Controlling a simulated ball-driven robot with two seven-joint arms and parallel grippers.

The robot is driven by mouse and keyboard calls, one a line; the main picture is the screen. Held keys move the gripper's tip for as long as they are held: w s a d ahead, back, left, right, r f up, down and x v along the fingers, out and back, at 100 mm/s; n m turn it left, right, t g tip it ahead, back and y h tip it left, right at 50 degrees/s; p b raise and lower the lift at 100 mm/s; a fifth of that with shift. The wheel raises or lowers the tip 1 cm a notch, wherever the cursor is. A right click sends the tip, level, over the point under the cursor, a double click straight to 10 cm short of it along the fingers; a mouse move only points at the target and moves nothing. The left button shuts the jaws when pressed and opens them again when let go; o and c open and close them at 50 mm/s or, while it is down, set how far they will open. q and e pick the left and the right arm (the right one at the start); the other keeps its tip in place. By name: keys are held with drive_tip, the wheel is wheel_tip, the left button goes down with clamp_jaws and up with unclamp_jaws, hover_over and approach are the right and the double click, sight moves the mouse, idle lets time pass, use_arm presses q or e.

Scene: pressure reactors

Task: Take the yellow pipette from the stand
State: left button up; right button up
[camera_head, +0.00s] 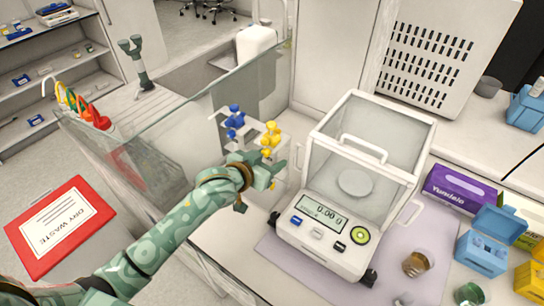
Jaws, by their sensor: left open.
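The yellow pipette (271,138) hangs upright on the white pipette stand (256,126), on the counter left of the balance. A blue pipette (235,120) hangs on the same stand, further left. My left arm reaches in from the lower left. My left gripper (268,180) is open and empty, just below and in front of the yellow pipette in the picture. It hides the pipette's lower part and part of the stand. I cannot tell whether a finger touches the pipette. My right gripper is not in view.
A boxy balance (352,190) with clear walls stands close to the right of the gripper. A glass panel (185,135) rises behind my left arm. A purple box (462,188), a blue box (484,243) and small jars crowd the right side.

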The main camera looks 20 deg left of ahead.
use_arm(q)
drive_tip(key=shift+s+r, duration=0.1)
drive_tip(key=shift+c, duration=1)
clamp_jaws()
drive_tip(key=shift+r+p, duration=0.4)
drive_tip(key=shift+r, duration=0.5)
drive_tip(key=s+a, duration=0.3)
drive_tip(key=s, duration=0.5)
drive_tip(key=s+a+p, duration=0.1)
drive_tip(key=s+a, duration=0.2)
drive_tip(key=s, duration=0.5)
drive_tip(key=shift+s+f, duration=0.15)
drive_tip(key=shift+s, duration=0.25)
